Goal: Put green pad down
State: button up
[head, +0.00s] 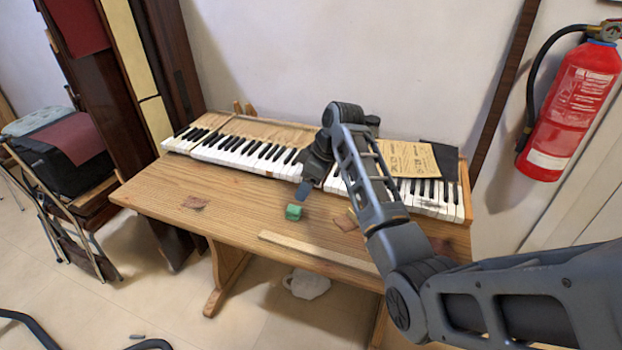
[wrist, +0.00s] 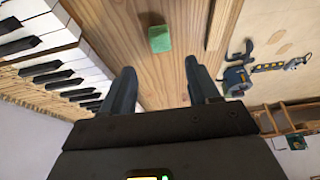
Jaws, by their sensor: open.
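The green pad (head: 293,212) is a small green block lying on the wooden table, in front of the piano keys. It also shows in the wrist view (wrist: 159,38), on the bare wood beyond the fingertips and between their lines. My gripper (head: 304,192) is just above the table, behind the pad in the head view. In the wrist view my gripper (wrist: 160,75) has its two dark fingers wide apart with nothing between them. The pad is apart from both fingers.
The wooden table (head: 232,213) carries a row of piano keys (head: 245,150) along its back. A long wooden strip (head: 310,250) lies near the front edge. A fire extinguisher (head: 572,110) hangs on the right wall.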

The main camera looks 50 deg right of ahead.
jog(key=shift+v, duration=1.25)
